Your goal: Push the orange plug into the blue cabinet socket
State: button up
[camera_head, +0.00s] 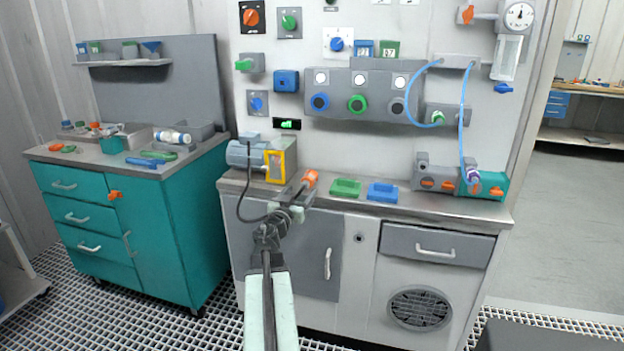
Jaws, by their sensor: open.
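An orange cylindrical piece (310,179), which looks like the plug, lies at the front of the grey counter. My gripper (299,197) is open just below and in front of it, and its fingers overlap the lower end of the piece in the picture. I cannot tell whether they touch it. A blue square box (287,81), which looks like the socket, is fixed on the white wall panel above the counter. Its opening is too small to make out.
A grey motor with a yellow frame (275,166) stands left of the plug. A green tray (345,188) and a blue tray (382,191) lie to the right. A grey panel with coloured rings (364,91) juts from the wall. The counter (456,209) has some bare room.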

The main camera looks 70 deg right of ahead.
aim_at(309, 180)
jog(key=d, duration=0.9)
jog(key=shift+r, duration=0.25)
dwell(0.7)
grip_shut()
jog(key=shift+a+f, duration=0.15)
jog(key=shift+a, duration=3)
